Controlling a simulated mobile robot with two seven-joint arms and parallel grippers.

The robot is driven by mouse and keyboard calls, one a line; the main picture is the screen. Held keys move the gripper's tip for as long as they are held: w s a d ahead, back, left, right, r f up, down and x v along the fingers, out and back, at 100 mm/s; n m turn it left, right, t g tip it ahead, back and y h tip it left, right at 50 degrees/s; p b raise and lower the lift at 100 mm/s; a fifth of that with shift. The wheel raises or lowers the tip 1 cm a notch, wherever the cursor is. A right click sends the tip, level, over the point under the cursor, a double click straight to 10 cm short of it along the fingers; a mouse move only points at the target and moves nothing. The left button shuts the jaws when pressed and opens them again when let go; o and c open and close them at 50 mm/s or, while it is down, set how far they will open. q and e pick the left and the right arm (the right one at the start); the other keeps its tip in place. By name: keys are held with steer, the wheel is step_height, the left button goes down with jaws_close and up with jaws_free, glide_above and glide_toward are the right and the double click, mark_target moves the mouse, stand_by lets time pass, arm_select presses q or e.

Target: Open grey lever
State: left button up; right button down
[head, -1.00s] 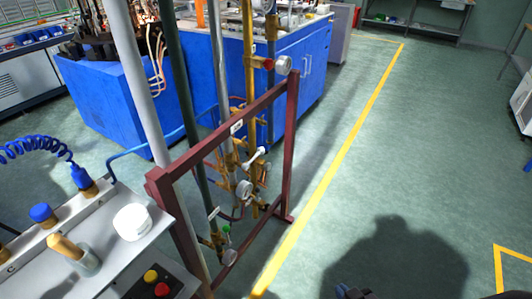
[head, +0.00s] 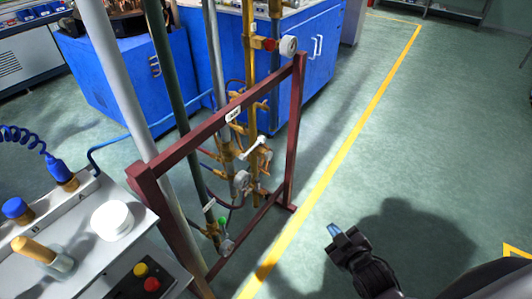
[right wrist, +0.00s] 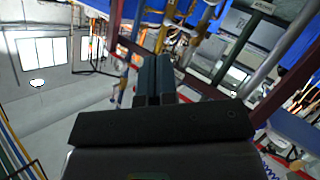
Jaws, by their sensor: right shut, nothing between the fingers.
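A dark red frame (head: 285,160) holds several pipes and valves in the middle of the head view. A light grey lever (head: 256,146) sticks out at a slant from the brass valves. A second pale handle (head: 209,205) sits lower on the green pipe, and I cannot tell for sure which of the two is the grey lever. My right gripper (head: 338,234) is shut and empty, to the right of the frame and apart from it. In the right wrist view its fingers (right wrist: 153,78) are together, with blurred pipes beyond. My left gripper is not in view.
A bench (head: 95,245) with a white cap (head: 112,220) and a red button (head: 153,285) stands at the lower left. Blue cabinets (head: 315,60) stand behind the frame. A round gauge (head: 288,46) sits near the frame's top corner. The green floor (head: 430,150) right of the frame is clear.

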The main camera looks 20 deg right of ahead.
mark_target(253, 148)
arm_select(q)
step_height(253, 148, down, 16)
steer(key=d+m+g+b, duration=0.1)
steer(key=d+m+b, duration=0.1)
steer(key=b, duration=1.8)
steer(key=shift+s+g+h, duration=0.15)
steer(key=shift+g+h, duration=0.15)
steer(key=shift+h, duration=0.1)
arm_select(e)
steer(key=w+f+n+t+y, duration=0.1)
steer(key=w+f+n+y, duration=0.2)
steer(key=w+n, duration=0.7)
steer(key=w+f+n+t+y, duration=0.2)
steer(key=w+f+n+y, duration=0.2)
steer(key=w+n, duration=0.5)
steer(key=w+f+n+t+y, duration=0.1)
steer(key=w+f+n+y, duration=0.3)
steer(key=w+n, duration=0.6)
steer(key=n+y, duration=0.1)
steer(key=n, duration=0.3)
steer(key=shift+w+f+n, duration=0.2)
steer(key=shift+w+n, duration=0.1)
steer(key=shift+n, duration=0.1)
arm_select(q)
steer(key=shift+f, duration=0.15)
arm_select(e)
steer(key=shift+w+a, duration=0.1)
steer(key=shift+a, duration=0.05)
